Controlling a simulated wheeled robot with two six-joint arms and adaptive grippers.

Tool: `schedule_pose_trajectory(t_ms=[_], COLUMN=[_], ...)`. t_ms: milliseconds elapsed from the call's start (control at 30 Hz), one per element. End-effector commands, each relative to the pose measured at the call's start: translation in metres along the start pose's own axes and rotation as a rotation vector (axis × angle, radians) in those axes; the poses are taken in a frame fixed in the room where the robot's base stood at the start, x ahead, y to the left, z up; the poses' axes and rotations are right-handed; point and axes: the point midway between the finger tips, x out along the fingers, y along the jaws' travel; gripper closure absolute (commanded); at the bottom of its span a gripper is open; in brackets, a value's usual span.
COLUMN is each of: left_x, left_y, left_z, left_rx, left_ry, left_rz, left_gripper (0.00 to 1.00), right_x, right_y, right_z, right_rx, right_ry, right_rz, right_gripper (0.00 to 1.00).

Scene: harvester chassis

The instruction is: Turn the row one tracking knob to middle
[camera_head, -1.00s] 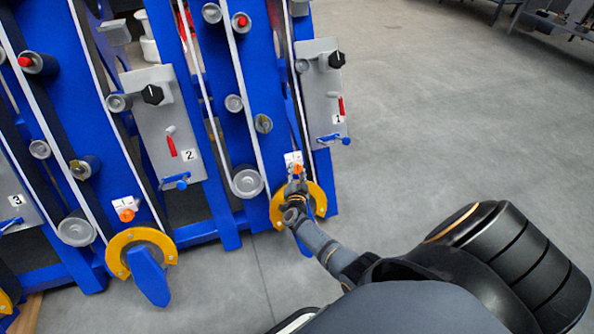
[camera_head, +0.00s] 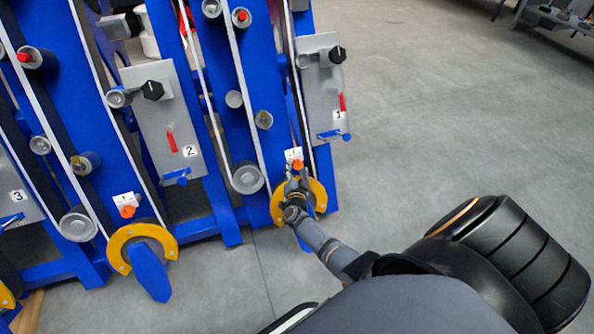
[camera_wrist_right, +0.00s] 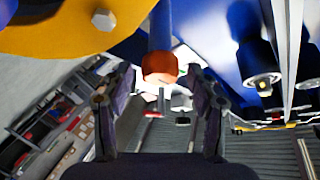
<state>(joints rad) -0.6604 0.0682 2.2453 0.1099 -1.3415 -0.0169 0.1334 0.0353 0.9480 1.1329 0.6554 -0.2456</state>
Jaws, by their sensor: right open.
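The orange knob of row one (camera_head: 297,165) sits on a small white plate (camera_head: 293,154) above a yellow half-ring (camera_head: 278,208) at the foot of the row marked 1. My right gripper (camera_head: 297,177) is open just below the knob in the head view. In the right wrist view the orange-red knob (camera_wrist_right: 160,66) lies between the spread fingertips of the right gripper (camera_wrist_right: 160,78), with gaps showing on both sides. I cannot tell the knob's exact setting. My left gripper is not in view.
Grey panel 1 (camera_head: 322,85) with a black knob (camera_head: 337,55) and blue lever (camera_head: 334,134) stands above. Row two has another orange knob (camera_head: 127,211), a yellow half-ring (camera_head: 172,243) and grey panel 2 (camera_head: 152,120). Open grey floor (camera_head: 450,120) lies to the right.

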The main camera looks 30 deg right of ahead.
Motion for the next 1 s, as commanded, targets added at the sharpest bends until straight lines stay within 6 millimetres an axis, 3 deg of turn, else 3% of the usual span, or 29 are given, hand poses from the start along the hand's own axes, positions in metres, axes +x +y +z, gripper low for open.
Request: schedule_pose_trajectory(t_ms=[300,500,1000], left_x=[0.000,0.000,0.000], left_y=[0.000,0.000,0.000], left_z=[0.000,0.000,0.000], left_rx=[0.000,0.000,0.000], left_ry=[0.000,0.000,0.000], left_rz=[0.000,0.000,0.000], left_gripper=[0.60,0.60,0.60], right_x=[-0.073,-0.106,-0.114], right_y=[0.001,0.001,0.000], right_z=[0.001,0.001,0.000], right_rx=[0.002,0.002,0.000], right_ry=[-0.003,-0.001,0.000], right_rz=[0.004,0.003,0.001], right_gripper=[0.41,0.41,0.41])
